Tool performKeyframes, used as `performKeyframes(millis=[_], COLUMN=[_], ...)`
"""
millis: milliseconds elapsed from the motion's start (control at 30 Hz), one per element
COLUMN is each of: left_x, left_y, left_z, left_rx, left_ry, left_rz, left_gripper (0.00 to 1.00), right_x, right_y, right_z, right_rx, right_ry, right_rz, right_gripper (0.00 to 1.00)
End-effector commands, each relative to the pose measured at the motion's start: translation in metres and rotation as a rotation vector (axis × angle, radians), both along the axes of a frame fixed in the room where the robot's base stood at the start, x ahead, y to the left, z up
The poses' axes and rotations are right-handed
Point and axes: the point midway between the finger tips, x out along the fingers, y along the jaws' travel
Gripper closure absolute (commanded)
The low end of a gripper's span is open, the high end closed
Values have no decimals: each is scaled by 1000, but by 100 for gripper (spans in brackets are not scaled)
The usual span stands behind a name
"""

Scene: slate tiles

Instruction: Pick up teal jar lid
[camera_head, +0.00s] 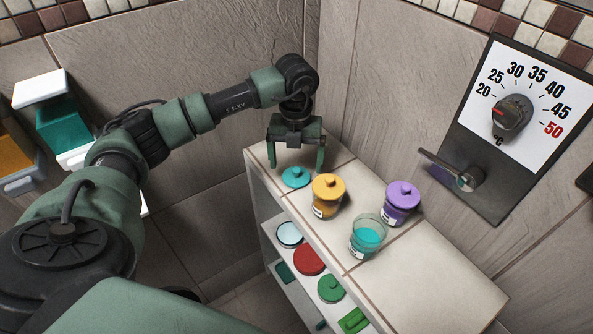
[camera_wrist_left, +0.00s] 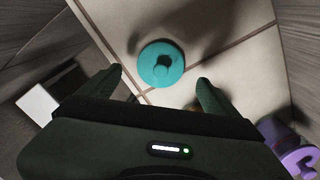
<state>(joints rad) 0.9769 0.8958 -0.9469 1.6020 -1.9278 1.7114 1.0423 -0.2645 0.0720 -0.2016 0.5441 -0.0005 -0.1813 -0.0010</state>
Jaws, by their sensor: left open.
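The teal jar lid (camera_head: 295,177) lies flat on the tiled top of the shelf unit, near its far left end, with its knob up. My left gripper (camera_head: 296,163) is open and points down above the lid, with nothing between its fingers. In the left wrist view the teal jar lid (camera_wrist_left: 161,64) lies just beyond the gap between the fingertips of the left gripper (camera_wrist_left: 160,80). A lidless jar with teal contents (camera_head: 367,236) stands on the same top, nearer the front. My right gripper is not in view.
A yellow lidded jar (camera_head: 327,196) stands close to the teal lid, and a purple lidded jar (camera_head: 401,203) stands farther right. Lower shelves hold a red lid (camera_head: 309,259), a green lid (camera_head: 330,288) and other items. A wall dial (camera_head: 511,117) and lever are at right. The front top is clear.

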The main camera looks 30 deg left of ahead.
Motion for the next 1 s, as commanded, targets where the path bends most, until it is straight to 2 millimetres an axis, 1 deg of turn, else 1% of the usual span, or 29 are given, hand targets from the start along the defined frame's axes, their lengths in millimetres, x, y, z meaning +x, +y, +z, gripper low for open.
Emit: performKeyframes(millis=[33,100,200,300,500,567,600,667,700,733,1000], left_x=[-1,0,1,1,1,1,1,1,1,1,1], left_y=[1,2,2,2,2,2,2,2,2,2,2], left_z=[-7,-18,-30,-35,-35,-35,-35,-35,-35,-35,-34], left_rx=[0,0,0,0,0,0,0,0,0,0,0], left_ry=[6,4,2,1,0,0,0,0,0,0,0], left_rz=[0,0,0,0,-1,-1,-1,-1,-1,-1,-1], left_gripper=[8,8,8,8,8,25,36,53,64,72,73], right_x=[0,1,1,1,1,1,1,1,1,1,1], right_y=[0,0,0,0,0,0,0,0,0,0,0], right_z=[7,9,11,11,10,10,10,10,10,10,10], right_rx=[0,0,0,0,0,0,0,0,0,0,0], right_ry=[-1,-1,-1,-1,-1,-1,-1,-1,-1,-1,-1], right_rz=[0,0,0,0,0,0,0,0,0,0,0], right_gripper=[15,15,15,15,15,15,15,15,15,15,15])
